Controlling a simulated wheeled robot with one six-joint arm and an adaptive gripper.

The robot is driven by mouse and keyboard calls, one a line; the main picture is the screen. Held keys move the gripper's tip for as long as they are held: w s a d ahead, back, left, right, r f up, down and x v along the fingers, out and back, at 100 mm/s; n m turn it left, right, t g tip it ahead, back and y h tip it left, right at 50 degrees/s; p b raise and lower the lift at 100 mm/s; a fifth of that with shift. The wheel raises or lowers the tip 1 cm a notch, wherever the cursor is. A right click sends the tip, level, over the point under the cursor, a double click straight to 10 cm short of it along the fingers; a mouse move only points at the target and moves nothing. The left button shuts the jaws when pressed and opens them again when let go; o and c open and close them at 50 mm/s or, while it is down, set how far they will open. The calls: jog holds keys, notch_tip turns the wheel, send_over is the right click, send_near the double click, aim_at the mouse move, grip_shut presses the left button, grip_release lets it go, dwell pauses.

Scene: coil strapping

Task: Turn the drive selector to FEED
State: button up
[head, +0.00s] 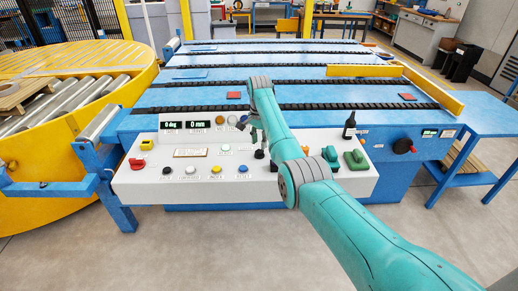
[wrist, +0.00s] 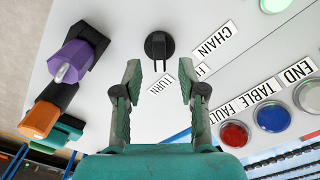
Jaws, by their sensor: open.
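A black rotary selector knob (wrist: 159,46) with a raised grip bar stands on the white panel in the wrist view. Labels reading CHAIN (wrist: 214,39) and TURN (wrist: 160,84) lie beside it, with another label partly covered by my finger. I see no readable FEED label. My gripper (wrist: 160,75) is open and empty, its two fingers either side of the line to the knob and apart from it. In the head view my gripper (head: 254,130) is over the console, partly hidden by my arm. A small black knob (head: 259,154) shows just below it.
Left in the wrist view are a purple-topped handle (wrist: 80,58) and an orange one (wrist: 40,118). Red (wrist: 234,134) and blue (wrist: 271,116) lamps are at right. In the head view, green levers (head: 355,160) and a dark bottle-shaped item (head: 349,125) stand on the console's right.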

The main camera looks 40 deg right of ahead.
aim_at(259, 149)
jog(key=shift+f, duration=1.95)
jog(key=shift+c, duration=0.3)
grip_shut()
